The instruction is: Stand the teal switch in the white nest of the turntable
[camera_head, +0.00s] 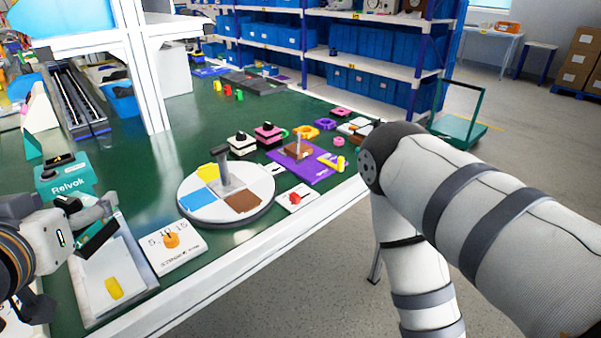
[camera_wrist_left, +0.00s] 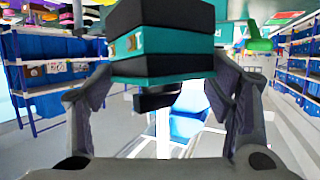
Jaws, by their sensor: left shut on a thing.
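My left gripper (camera_head: 104,220) is shut on the teal switch (camera_head: 97,240), a block with black and teal layers, and holds it above the light tray at the table's front left. In the left wrist view the teal switch (camera_wrist_left: 165,50) sits between the two fingers (camera_wrist_left: 165,85), with a small black part on its lower side. The turntable (camera_head: 226,212) is a round disc to the right of the gripper, with yellow, blue and brown patches and a grey T-shaped handle. A pale area (camera_head: 257,178) at its right looks like the white nest. My right gripper is out of view.
The tray (camera_head: 90,290) holds a yellow piece. A dial card (camera_head: 172,262) with an orange knob lies between tray and turntable. A teal Relvok box (camera_head: 65,178) stands behind the gripper. Black-and-white switches (camera_head: 242,148) and a purple board (camera_head: 310,172) lie beyond the turntable.

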